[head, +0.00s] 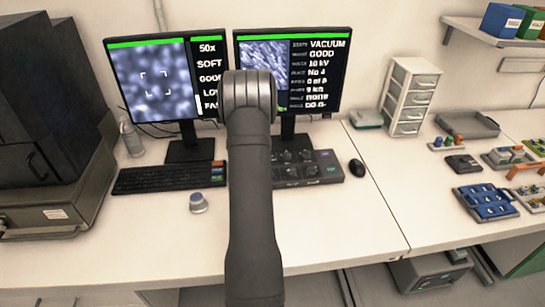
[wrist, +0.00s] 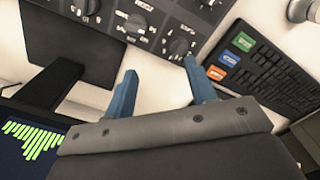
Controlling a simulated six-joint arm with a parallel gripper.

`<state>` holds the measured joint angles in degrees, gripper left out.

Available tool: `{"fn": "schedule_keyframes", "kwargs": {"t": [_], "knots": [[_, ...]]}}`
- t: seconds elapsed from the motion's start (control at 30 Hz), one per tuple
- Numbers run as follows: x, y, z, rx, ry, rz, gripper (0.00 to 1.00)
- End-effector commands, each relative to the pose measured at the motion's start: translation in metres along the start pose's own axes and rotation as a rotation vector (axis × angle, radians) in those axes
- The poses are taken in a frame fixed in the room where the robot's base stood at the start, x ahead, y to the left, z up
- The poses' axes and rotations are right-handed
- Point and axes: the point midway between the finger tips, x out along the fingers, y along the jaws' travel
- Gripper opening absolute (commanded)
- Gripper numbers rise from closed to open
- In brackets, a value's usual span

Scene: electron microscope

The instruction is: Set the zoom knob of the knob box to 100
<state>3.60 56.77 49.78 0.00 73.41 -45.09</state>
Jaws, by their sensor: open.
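The dark knob box (head: 318,168) lies on the desk below the right monitor, its left part hidden behind my arm. In the wrist view the knob box (wrist: 158,42) fills the top middle, with several dark round knobs; its labels are too small to read, so I cannot tell which is the zoom knob. One knob (wrist: 180,46) lies close to the right fingertip, another (wrist: 135,22) above the left one. My gripper (wrist: 159,66) has two blue fingers spread apart with nothing between them. It is hidden in the head view. The left monitor (head: 165,78) reads 50x.
The right monitor (head: 327,75) shows a list headed VACUUM. A keyboard (head: 170,178) lies left of the knob box, with a small round-knobbed device (head: 198,203) in front. A mouse (head: 357,168) is to the right. The front desk is mostly clear.

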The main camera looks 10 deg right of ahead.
Motion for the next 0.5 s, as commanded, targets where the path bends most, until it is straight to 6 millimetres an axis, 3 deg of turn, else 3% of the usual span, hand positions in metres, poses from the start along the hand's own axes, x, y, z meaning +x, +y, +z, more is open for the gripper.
{"fn": "schedule_keyframes", "kwargs": {"t": [0.1, 0.23, 0.37, 0.5], "knots": [[-0.039, 0.016, 0.014, 0.229, 0.004, 0.003, 0.51], [-0.069, 0.026, 0.026, 0.425, 0.002, 0.002, 0.51], [-0.084, 0.030, 0.033, 0.528, 0.001, 0.000, 0.51], [-0.080, 0.031, 0.035, 0.554, -0.002, -0.001, 0.51]]}}
